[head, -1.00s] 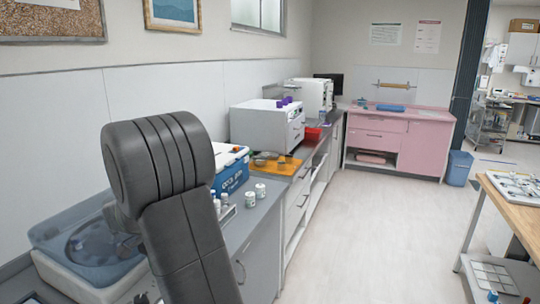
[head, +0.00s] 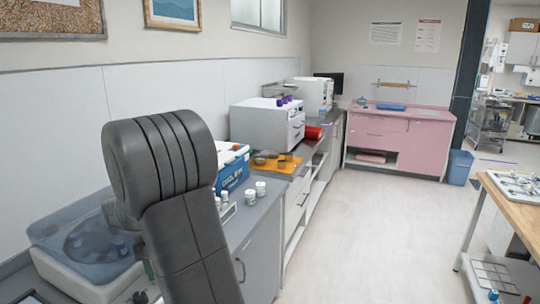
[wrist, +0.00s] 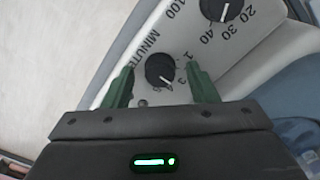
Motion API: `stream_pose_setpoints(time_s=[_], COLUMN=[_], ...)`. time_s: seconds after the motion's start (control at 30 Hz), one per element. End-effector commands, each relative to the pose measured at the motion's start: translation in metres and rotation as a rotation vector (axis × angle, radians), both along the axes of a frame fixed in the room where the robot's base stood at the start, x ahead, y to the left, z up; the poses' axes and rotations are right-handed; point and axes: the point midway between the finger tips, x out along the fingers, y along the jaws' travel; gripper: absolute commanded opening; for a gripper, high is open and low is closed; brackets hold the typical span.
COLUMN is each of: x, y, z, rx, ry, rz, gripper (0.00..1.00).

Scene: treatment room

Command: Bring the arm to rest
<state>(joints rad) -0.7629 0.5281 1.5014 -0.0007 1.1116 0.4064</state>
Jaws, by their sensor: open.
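My gripper (wrist: 160,88) shows in the wrist view with its two green fingers spread apart and nothing between them. Beyond the fingers is the light front panel of a machine with black dials, a smaller dial (wrist: 160,68) between the fingertips and a larger dial (wrist: 222,8) at the top. I cannot tell whether the fingers touch the panel. In the head view my dark arm stands in front of the counter and hides part of the machine (head: 75,272), which has a clear bluish lid. My gripper is hidden there.
The grey counter (head: 252,212) holds small white jars (head: 261,188), a blue cool box (head: 232,170), an orange mat (head: 290,165) and a white device (head: 265,124). A pink cabinet (head: 425,145) stands at the back. A wooden table (head: 510,195) is at right. The floor (head: 370,230) between is clear.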

Motion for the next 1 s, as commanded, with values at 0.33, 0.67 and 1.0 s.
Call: stream_pose_setpoints(time_s=[0.33,0.67,1.0], x=[0.001,0.0,-0.001], y=[0.0,0.0,-0.004], z=[0.048,0.061,0.062], rx=[0.002,0.0,0.004], ry=[-0.002,0.0,0.0], rz=[0.038,0.036,0.029], gripper=[0.52,0.52,0.52])
